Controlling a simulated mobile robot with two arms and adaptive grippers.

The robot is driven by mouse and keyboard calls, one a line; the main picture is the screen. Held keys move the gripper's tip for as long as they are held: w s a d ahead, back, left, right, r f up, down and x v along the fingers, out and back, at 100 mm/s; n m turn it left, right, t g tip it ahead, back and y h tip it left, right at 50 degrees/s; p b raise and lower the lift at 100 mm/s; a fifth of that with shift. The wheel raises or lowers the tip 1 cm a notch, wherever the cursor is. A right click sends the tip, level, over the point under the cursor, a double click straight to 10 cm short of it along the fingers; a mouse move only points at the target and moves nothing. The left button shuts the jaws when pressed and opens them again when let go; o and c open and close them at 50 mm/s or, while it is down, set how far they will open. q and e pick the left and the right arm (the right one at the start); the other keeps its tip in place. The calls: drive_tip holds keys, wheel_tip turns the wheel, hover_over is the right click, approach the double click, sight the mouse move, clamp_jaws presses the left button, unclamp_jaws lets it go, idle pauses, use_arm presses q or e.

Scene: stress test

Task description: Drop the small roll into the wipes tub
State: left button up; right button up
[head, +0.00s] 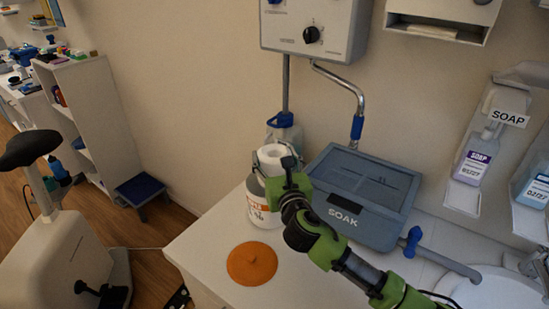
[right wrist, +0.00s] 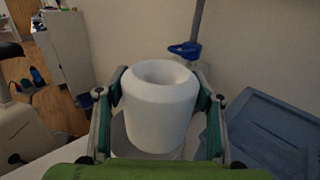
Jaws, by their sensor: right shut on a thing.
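The small white roll (right wrist: 159,112) is upright between the fingers of my right gripper (right wrist: 161,103), which is shut on it. In the head view the roll (head: 272,153) shows at the top of the wipes tub (head: 258,211), partly behind my right gripper (head: 272,163). The tub is white with orange and dark print and stands on the counter. My gripper covers its opening, so I cannot tell whether the roll is above the rim or partly inside. An orange round lid (head: 252,264) lies flat on the counter. My left gripper is not in view.
A grey-blue SOAK box (head: 346,222) stands right of the tub. A clear container with a blue cap (head: 283,127) stands behind the tub. A blue-handled tap (head: 412,241) and sink (head: 492,290) are at the right. The counter around the lid is clear.

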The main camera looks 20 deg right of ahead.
drive_tip(key=shift+r, duration=0.1)
drive_tip(key=o, duration=1.4)
drive_tip(key=shift+c, duration=0.2)
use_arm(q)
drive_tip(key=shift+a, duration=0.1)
use_arm(e)
drive_tip(key=shift+s, duration=0.1)
drive_tip(key=s, duration=1.2)
drive_tip(key=shift+a, duration=0.45)
